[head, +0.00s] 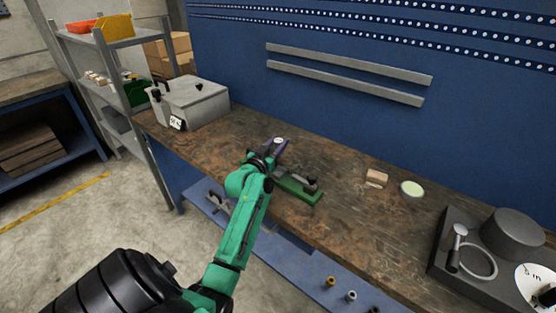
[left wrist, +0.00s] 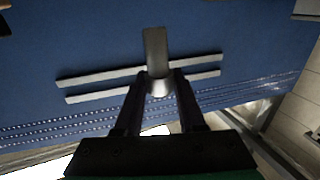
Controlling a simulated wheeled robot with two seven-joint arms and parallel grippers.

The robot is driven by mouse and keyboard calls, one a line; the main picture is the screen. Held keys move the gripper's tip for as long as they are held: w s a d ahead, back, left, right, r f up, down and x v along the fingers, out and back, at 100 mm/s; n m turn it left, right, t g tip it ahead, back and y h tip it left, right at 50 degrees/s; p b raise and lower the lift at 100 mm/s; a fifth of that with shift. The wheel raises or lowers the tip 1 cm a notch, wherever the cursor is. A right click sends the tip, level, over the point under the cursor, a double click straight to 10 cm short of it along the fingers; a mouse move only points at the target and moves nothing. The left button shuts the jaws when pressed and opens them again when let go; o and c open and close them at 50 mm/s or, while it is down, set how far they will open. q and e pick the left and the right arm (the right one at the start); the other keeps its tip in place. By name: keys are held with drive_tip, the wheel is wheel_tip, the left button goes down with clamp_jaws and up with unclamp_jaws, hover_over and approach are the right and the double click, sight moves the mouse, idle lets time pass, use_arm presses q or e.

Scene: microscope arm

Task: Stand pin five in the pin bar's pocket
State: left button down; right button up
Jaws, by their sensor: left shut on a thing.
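My left gripper (head: 280,146) is above the workbench, its dark fingers pointing toward the back wall. In the left wrist view, its fingers (left wrist: 160,88) are shut on a grey metal pin (left wrist: 155,52), which has a long shaft and a wider round end between the fingertips. I cannot read a number on it. My right gripper is not in view.
A grey metal box (head: 195,100) stands at the bench's left end. A small wooden block (head: 376,177) and a pale green dish (head: 412,188) lie to the right. A dark tray (head: 455,222) with a magnifier is at far right. The bench between is clear.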

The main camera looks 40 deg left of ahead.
use_arm(q)
wheel_tip(320, 180, down, 7)
drive_tip(key=shift+a+r+b, duration=0.1)
drive_tip(key=shift+b, duration=0.3)
drive_tip(key=shift+s+d+f+b, duration=0.2)
drive_tip(key=shift+f+b, duration=0.4)
drive_tip(key=shift+f, duration=0.05)
drive_tip(key=c, duration=0.8)
unclamp_jaws()
drive_tip(key=shift+s+d+f, duration=0.1)
drive_tip(key=shift+f, duration=0.05)
drive_tip(key=shift+r+p, duration=0.25)
drive_tip(key=shift+p, duration=0.05)
drive_tip(key=shift+r+p, duration=0.45)
drive_tip(key=b+v, duration=0.1)
drive_tip(key=v, duration=1)
drive_tip(key=shift+s+b, duration=0.1)
drive_tip(key=shift+b, duration=0.25)
drive_tip(key=shift+s+r, duration=0.1)
